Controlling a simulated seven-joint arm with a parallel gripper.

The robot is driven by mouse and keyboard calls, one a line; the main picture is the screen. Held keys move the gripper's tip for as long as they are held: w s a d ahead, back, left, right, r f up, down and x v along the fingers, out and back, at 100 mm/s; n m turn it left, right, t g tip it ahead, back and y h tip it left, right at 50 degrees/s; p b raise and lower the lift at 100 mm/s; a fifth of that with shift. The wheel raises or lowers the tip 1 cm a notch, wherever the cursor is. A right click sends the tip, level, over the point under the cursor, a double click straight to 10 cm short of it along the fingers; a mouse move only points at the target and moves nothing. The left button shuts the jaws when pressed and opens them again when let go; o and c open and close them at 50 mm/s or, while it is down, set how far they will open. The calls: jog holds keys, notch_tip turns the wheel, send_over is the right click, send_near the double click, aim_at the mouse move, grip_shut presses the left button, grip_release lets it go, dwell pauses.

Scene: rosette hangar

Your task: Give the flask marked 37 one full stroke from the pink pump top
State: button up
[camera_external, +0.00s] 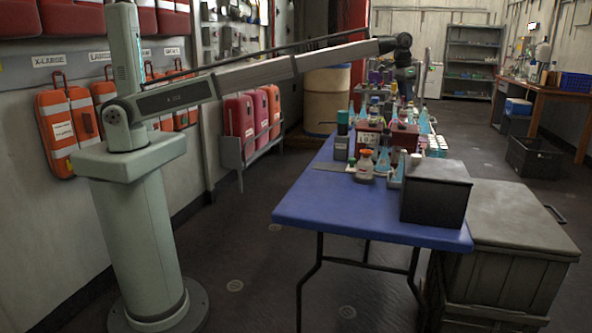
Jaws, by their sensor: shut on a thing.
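My arm reaches out over the far part of the long blue table (330,213), and my gripper (407,92) is low among the crowded bottles there. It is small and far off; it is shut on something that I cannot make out. Several conical flasks with blue liquid stand on the table, one nearer the front (383,161) and one farther back (424,124). No number 37 can be read on any of them at this size. I cannot pick out the pink pump top with certainty among the small coloured tops near my gripper.
A dark grey box (436,195) stands at the table's near right corner. The near left of the table is clear. A large crate (510,250) stands beside the table.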

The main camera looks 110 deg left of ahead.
jog(key=shift+d+f, duration=0.1)
jog(key=shift+f, duration=0.65)
jog(key=o, duration=0.8)
jog(key=shift+r, duration=0.1)
jog(key=shift+r, duration=3.45)
